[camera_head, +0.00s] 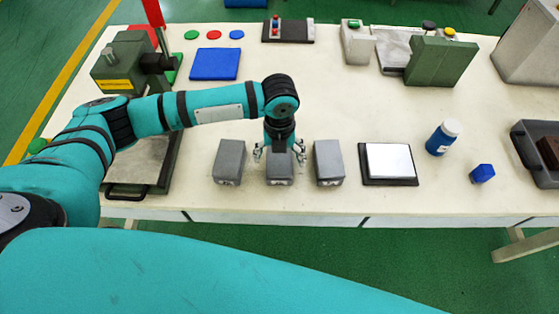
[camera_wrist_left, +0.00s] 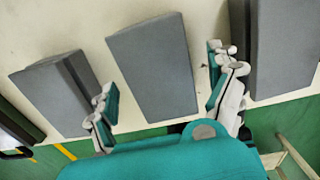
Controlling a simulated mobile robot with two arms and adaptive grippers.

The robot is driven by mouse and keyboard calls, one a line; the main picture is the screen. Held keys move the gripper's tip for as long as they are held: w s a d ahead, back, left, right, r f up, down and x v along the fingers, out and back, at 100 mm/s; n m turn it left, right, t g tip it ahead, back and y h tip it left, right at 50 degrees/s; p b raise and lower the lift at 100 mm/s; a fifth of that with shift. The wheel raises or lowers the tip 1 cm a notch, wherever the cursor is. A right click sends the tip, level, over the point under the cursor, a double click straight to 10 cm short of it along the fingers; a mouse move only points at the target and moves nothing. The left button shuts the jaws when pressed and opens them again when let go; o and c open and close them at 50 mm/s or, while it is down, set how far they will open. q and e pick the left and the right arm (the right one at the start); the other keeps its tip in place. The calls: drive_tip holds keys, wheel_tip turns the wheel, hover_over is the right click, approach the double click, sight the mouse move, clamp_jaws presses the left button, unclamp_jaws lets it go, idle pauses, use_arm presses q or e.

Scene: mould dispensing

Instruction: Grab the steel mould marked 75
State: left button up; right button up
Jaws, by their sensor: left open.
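Three grey steel moulds stand in a row on the white table: a left one (camera_head: 229,161), a middle one (camera_head: 279,169) and a right one (camera_head: 328,162). Markings on their front faces are too small to read. My left gripper (camera_head: 279,154) is open over the middle mould, with one finger on each side of it. In the left wrist view the middle mould (camera_wrist_left: 153,66) lies between the open fingers (camera_wrist_left: 166,103), with gaps on both sides. The left wrist view also shows a neighbouring mould on each side. My right gripper is not in view.
A black-edged pad with a white plate (camera_head: 389,160) lies right of the moulds. A green press (camera_head: 122,65) stands left. The table behind the moulds has free room.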

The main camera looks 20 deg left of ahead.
use_arm(q)
drive_tip(key=shift+f, duration=0.35)
drive_tip(key=c, duration=1.7)
drive_tip(key=shift+r, duration=0.1)
drive_tip(key=shift+c, duration=0.5)
